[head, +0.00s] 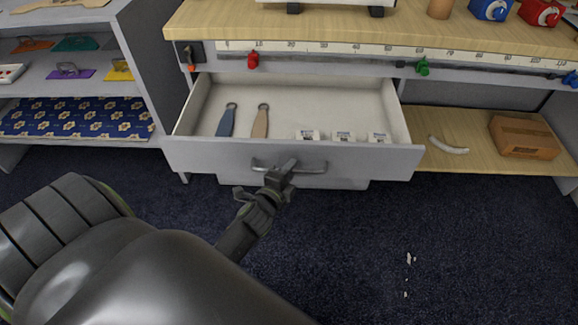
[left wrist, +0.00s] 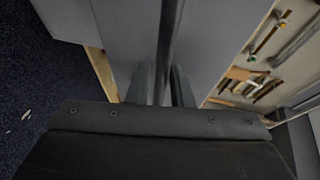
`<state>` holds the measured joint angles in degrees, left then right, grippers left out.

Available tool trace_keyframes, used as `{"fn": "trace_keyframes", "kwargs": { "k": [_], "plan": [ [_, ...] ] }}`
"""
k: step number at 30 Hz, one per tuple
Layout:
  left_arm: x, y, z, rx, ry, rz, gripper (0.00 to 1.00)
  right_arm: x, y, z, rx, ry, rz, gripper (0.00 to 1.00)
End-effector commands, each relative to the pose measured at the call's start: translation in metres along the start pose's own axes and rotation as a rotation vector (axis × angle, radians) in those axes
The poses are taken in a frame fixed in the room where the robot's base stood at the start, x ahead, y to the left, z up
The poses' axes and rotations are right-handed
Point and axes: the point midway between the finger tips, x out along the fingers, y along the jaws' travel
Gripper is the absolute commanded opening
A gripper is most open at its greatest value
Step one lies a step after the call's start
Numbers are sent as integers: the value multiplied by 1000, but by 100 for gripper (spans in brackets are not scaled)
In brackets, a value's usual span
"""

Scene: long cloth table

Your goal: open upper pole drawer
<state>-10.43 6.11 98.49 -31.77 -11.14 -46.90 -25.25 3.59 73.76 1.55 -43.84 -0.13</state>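The upper drawer (head: 215,157) under the wooden worktop is pulled out, with its pale inside showing. Its front carries a grey bar handle (head: 315,167). In the drawer lie a blue tool (head: 226,121), a tan tool (head: 261,122) and several small white items (head: 343,137). My right gripper is not in view.
A lower drawer front (head: 345,184) shows just beneath, mostly hidden. A shelf unit (head: 125,60) stands at the left. A brown box (head: 524,137) and a curved white piece (head: 448,145) lie on the lower right shelf. The dark carpet (head: 400,230) in front is mostly clear.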

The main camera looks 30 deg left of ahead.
Motion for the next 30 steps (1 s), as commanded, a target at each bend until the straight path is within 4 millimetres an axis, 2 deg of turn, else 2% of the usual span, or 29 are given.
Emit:
{"fn": "trace_keyframes", "kwargs": {
  "k": [5, 8, 22, 30],
  "plan": [
    [-8, 0, 0, 0, -1, 2, 20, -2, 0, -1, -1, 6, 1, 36],
    [-22, 0, 0, -1, -1, 2, 20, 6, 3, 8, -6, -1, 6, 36],
    [-118, -1, 0, -1, -3, 4, 20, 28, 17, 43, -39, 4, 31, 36],
    [-161, 0, 0, -1, -1, 2, 20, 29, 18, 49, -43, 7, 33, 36]
  ]
}}
